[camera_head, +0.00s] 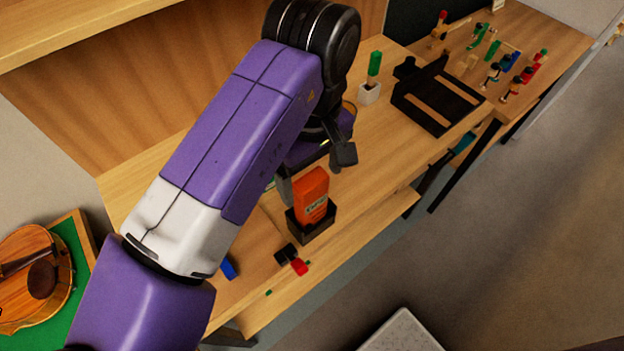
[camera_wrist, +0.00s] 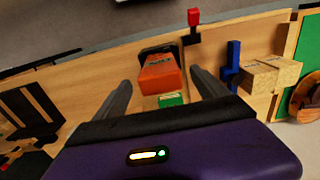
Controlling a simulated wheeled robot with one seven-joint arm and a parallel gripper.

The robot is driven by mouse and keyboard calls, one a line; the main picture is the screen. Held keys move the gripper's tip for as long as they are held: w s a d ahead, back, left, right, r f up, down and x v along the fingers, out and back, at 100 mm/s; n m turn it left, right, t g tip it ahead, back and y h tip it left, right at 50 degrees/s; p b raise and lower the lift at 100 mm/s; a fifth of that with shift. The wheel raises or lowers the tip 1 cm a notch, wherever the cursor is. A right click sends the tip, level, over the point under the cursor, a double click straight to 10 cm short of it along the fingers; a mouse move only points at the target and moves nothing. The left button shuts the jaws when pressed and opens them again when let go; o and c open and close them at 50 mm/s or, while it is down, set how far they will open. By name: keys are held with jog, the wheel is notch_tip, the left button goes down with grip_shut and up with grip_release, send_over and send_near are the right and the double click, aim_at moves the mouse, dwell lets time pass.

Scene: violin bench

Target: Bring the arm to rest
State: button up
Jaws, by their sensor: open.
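My gripper (camera_wrist: 157,95) is open, its two dark fingers apart in the wrist view. In that view an orange bottle (camera_wrist: 160,78) appears between and beyond the fingers; I cannot tell how far off it is. In the head view the orange bottle (camera_head: 312,194) stands upright in a dark holder (camera_head: 311,225) on the bench. My purple and white arm reaches over the bench in the head view.
A white block holding a green-handled tool (camera_head: 375,66) and a black rack (camera_head: 440,98) stand to the right. Several clamps (camera_head: 500,68) lie farther right. Small red and black pieces (camera_head: 298,266) lie near the front edge.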

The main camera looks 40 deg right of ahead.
jog(key=shift+r, duration=2.75)
